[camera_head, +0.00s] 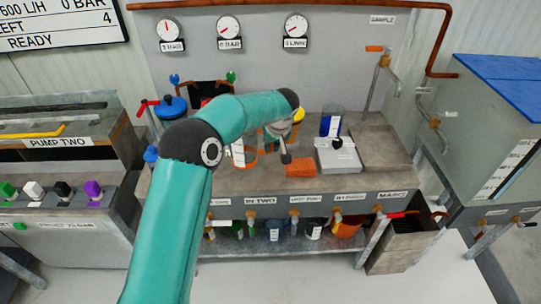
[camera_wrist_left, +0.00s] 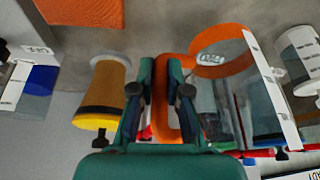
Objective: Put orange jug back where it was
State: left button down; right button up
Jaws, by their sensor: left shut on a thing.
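The orange jug (camera_head: 247,158) has a clear body, an orange rim and a pale label strip, and is partly hidden behind my left arm in the head view. In the left wrist view its orange rim (camera_wrist_left: 225,62) is right of the fingers. My left gripper (camera_head: 285,140) is over the bench top. In the left wrist view its fingers (camera_wrist_left: 162,75) are shut on the jug's orange handle. The jug looks upright, but I cannot tell whether its base touches the bench. My right gripper is not in view.
An orange block (camera_head: 300,168) lies in front of the gripper. A blue container (camera_head: 331,121) stands by a grey scale (camera_head: 338,155) to the right. A yellow-ended cylinder (camera_wrist_left: 102,95) is close left of the fingers. The bench's right part (camera_head: 380,147) is clear. Valves line its front edge.

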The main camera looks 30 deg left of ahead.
pick_arm(q)
notch_tip(320, 180, down, 4)
jog(key=shift+f, duration=0.15)
dwell(0.3)
jog(key=shift+f, duration=0.2)
jog(key=c, duration=1.1)
grip_release()
jog(key=shift+r, duration=0.1)
jog(key=shift+c, duration=0.2)
